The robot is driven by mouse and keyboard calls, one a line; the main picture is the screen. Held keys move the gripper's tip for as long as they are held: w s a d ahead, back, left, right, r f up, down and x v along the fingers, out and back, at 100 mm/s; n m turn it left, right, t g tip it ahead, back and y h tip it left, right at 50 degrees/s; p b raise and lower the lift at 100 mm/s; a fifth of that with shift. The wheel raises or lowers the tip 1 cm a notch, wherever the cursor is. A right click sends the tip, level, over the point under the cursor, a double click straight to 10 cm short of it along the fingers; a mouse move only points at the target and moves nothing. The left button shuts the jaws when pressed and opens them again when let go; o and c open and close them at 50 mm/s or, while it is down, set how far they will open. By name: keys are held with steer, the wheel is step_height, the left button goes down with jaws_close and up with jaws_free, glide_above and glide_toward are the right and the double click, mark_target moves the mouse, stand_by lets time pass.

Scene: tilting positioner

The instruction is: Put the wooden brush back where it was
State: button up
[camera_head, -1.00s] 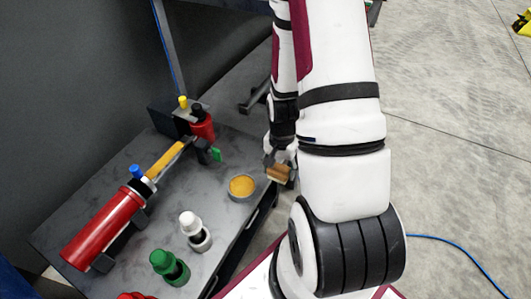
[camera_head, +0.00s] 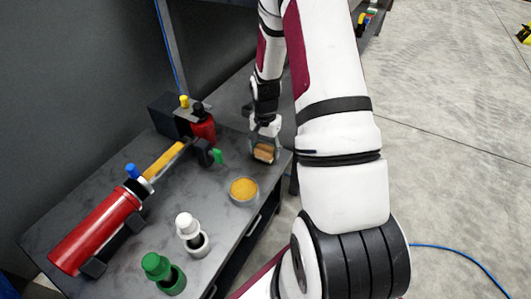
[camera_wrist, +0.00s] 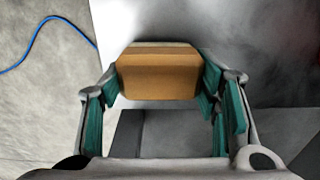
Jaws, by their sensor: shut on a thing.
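The wooden brush (camera_head: 263,153) is a small brown block with a paler strip along one side. It is held between the fingers of my gripper (camera_head: 264,142) near the right edge of the dark bench top. In the wrist view the brush (camera_wrist: 158,75) fills the space between the green-padded fingers of my gripper (camera_wrist: 160,88), one on each side. I cannot tell whether the brush touches the bench.
The bench top (camera_head: 215,235) bears a round tin with yellow content (camera_head: 243,190), a white-capped bottle (camera_head: 190,230), a green-capped bottle (camera_head: 160,270) and a large red cylinder on supports (camera_head: 95,230).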

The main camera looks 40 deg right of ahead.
steer(key=shift+f, duration=0.3)
steer(key=shift+f, duration=0.2)
steer(key=o, duration=1.1)
steer(key=shift+r, duration=0.2)
